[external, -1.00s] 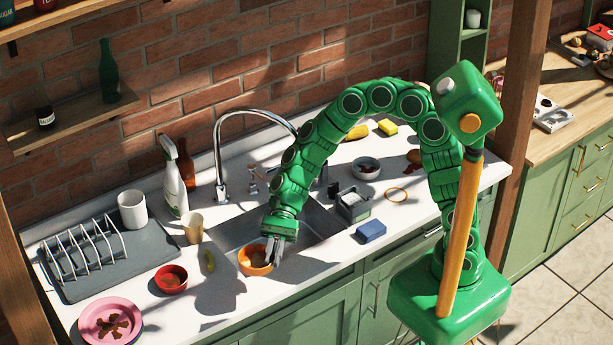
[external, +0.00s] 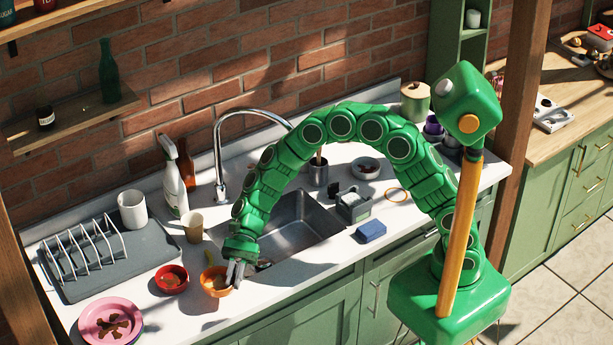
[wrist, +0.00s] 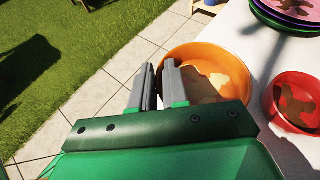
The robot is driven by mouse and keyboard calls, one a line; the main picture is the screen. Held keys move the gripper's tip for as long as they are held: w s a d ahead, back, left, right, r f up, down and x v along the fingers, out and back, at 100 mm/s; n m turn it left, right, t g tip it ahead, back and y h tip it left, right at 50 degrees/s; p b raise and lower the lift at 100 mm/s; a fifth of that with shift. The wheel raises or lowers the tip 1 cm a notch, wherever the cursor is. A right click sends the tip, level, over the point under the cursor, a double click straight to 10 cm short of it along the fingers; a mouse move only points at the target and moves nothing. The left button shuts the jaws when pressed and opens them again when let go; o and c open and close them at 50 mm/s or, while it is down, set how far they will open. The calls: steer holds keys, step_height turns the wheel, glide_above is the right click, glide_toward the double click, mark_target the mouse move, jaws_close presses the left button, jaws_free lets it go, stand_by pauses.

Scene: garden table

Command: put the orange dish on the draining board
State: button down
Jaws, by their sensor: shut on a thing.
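The orange dish (external: 215,282) is a small round bowl with brown residue inside. My gripper (external: 236,274) is shut on its right rim. In the wrist view the dish (wrist: 203,55) has its near wall between my two grey fingers (wrist: 160,85). It is beside the red bowl, left of the sink; I cannot tell how far it is above the counter. The draining board (external: 140,262) is the grey mat at the left of the counter, with a white plate rack (external: 82,250) and a white mug (external: 132,209) on it.
The red bowl (external: 171,279) stands close to the orange dish, between it and the board. Pink plates (external: 110,320) are stacked at the front left. A beige cup (external: 193,227) stands behind. The board's front and right part is bare.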

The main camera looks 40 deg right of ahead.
mark_target(229, 301)
steer(key=shift+w+a+f, duration=0.25)
steer(key=shift+a+f, duration=0.2)
steer(key=shift+f, duration=0.15)
steer(key=shift+w+a+f, duration=0.25)
steer(key=shift+a+f, duration=0.2)
steer(key=shift+f, duration=1.65)
steer(key=c, duration=1.1)
jaws_free()
steer(key=shift+f, duration=0.1)
steer(key=shift+w+d+r, duration=0.25)
steer(key=shift+v, duration=1.05)
steer(key=shift+r, duration=3.5)
